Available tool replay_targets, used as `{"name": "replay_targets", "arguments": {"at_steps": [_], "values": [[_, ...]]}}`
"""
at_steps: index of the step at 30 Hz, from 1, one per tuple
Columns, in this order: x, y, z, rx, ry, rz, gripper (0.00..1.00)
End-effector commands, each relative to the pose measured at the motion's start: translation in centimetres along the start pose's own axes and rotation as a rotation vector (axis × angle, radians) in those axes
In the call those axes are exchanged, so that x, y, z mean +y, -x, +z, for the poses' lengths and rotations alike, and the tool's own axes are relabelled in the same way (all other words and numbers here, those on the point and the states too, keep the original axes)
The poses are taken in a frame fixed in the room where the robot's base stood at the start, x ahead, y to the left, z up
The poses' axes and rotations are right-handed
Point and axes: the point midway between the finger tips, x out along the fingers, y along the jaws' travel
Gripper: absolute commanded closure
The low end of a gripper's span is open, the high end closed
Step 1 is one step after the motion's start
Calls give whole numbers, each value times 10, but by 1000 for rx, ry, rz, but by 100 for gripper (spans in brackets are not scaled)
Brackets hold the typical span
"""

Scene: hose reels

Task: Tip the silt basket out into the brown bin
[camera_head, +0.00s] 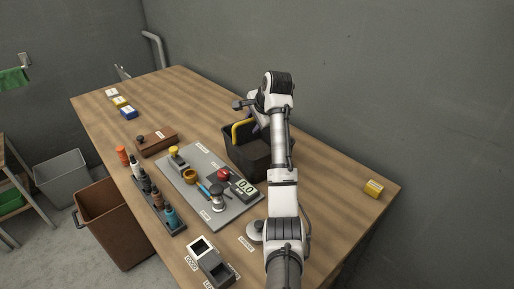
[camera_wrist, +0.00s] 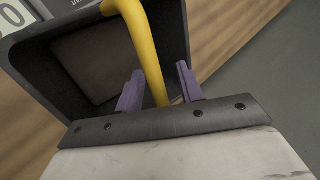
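A dark box-shaped container with a yellow handle, which I take for the silt basket (camera_head: 240,157), stands on the wooden table partly behind my arm. Its yellow handle (camera_head: 241,129) arches over the top. In the wrist view the basket (camera_wrist: 178,30) shows a brownish surface inside. My gripper (camera_wrist: 160,88) has its two purple fingers apart, one on each side of the yellow handle (camera_wrist: 148,45), with gaps visible. In the head view my gripper (camera_head: 256,124) is mostly hidden by the arm. The brown bin (camera_head: 117,225) stands on the floor at the table's left side, its opening upward.
A grey board (camera_head: 196,178) with several small tools lies left of the basket. A rack of bottles (camera_head: 155,204) stands along the table edge towards the brown bin. A grey bin (camera_head: 64,179) stands behind the brown one. A yellow box (camera_head: 373,188) sits at right.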

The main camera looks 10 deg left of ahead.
Motion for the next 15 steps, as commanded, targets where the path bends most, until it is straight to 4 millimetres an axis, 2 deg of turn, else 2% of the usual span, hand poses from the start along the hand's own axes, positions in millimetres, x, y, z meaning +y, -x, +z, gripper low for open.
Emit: {"name": "replay_targets", "arguments": {"at_steps": [1,9,15], "values": [[0,0,0,0,0,0,63],[0,0,0,0,0,0,98],[0,1,0,0,0,0,100]]}}
